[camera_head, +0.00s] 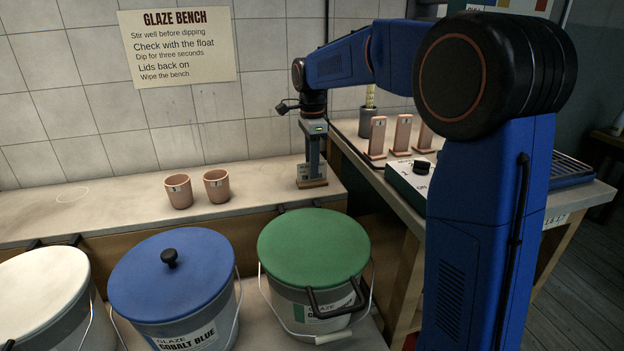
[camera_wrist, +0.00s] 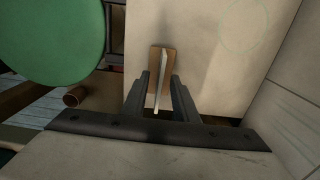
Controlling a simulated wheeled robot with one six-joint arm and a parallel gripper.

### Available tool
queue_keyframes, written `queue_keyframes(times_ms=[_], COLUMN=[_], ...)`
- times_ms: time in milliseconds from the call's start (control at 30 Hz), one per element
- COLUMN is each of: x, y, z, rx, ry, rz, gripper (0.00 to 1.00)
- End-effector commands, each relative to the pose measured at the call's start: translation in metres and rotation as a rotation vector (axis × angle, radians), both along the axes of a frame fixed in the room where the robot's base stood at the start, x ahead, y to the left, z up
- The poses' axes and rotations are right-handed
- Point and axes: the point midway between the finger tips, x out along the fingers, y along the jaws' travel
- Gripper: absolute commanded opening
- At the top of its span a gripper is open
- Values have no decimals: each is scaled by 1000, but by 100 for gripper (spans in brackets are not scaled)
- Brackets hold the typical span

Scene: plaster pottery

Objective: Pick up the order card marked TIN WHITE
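The order card (camera_head: 303,172) is a pale upright card in a small wooden stand (camera_head: 317,184) at the right end of the bench. Its print is too small to read. In the wrist view, the card (camera_wrist: 163,80) shows edge-on as a thin white strip above the wooden stand (camera_wrist: 154,60). My gripper (camera_wrist: 160,82) points down over it, one finger on each side of the card, with a gap on both sides. It is open. In the head view, my gripper (camera_head: 313,160) partly hides the card.
Two terracotta cups (camera_head: 197,188) stand left of the card on the bench (camera_head: 100,214). Lidded glaze buckets, including a green one (camera_head: 313,247) and a blue one (camera_head: 172,275), stand in front.

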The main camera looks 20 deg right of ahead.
Motion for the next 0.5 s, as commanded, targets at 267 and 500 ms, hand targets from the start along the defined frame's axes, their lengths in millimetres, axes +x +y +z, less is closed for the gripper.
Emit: queue_keyframes(times_ms=[267, 500], x=[0, 0], y=[0, 0], z=[0, 0], rx=[0, 0], ry=[0, 0], rz=[0, 0], gripper=[0, 0])
